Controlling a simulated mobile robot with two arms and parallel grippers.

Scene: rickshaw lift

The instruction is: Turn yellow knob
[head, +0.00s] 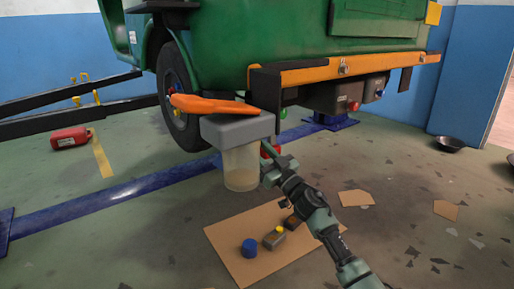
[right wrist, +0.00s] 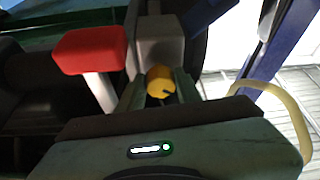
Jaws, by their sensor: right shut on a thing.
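The yellow knob (right wrist: 160,80) shows in the right wrist view, near the middle, in front of a grey block. The fingers of my right gripper (right wrist: 160,93) lie on both sides of it and are shut on it. In the head view my right gripper (head: 270,164) is beside the clear container under the grey box, low at the green vehicle's corner. The knob itself is hidden there. My left gripper is not in view.
A red handle (right wrist: 90,50) sits close left of the knob. In the head view, the grey box (head: 238,128) has an orange handle (head: 212,105) above and a clear container (head: 240,168) below. A cardboard sheet (head: 225,240) with small items lies on the floor.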

